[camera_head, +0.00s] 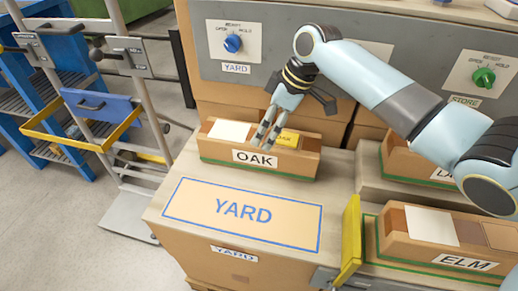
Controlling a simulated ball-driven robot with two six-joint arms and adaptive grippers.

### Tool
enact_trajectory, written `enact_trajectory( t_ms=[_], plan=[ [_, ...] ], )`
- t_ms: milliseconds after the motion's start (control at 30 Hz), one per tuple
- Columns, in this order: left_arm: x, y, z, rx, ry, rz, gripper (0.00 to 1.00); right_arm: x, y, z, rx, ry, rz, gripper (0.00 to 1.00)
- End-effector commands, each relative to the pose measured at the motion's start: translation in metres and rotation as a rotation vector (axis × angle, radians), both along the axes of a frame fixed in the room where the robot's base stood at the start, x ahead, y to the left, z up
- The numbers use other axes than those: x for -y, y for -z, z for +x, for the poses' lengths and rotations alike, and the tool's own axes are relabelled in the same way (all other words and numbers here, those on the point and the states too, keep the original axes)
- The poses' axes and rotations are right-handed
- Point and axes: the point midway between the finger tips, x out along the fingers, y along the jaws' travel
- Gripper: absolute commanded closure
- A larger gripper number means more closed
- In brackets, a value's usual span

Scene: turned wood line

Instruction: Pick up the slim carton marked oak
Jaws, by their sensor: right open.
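A slim, long wooden carton (222,151) with a white label reading OAK on its front stands at the back of the yard-marked top. A white piece (229,130) and a yellow piece (288,138) show in its open top. My right gripper (264,137) reaches down from above at the carton's middle, between these two pieces, with its fingers apart. Its fingertips overlap the carton's upper part in the picture; I cannot tell whether they touch it. My left gripper is not in view.
A blue-outlined YARD area (240,214) in front of the carton is empty. A yellow flap (350,240) stands upright to its right. A carton marked ELM (415,248) is at the lower right. A panel with a blue knob (233,43) rises behind.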

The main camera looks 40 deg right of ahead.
Motion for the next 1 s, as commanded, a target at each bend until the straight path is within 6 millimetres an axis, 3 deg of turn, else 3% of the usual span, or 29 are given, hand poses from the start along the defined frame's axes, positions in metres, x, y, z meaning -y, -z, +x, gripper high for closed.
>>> enact_trajectory(
  t_ms=[300,600,1000],
  plan=[
    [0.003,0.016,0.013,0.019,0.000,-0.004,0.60,-0.014,0.042,0.015,-0.002,0.001,0.001,0.00],
    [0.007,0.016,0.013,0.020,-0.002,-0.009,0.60,-0.015,0.045,0.017,-0.001,0.000,0.001,0.00],
    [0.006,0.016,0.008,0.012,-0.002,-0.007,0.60,-0.015,0.045,0.017,-0.001,0.000,0.000,0.52]
  ],
)
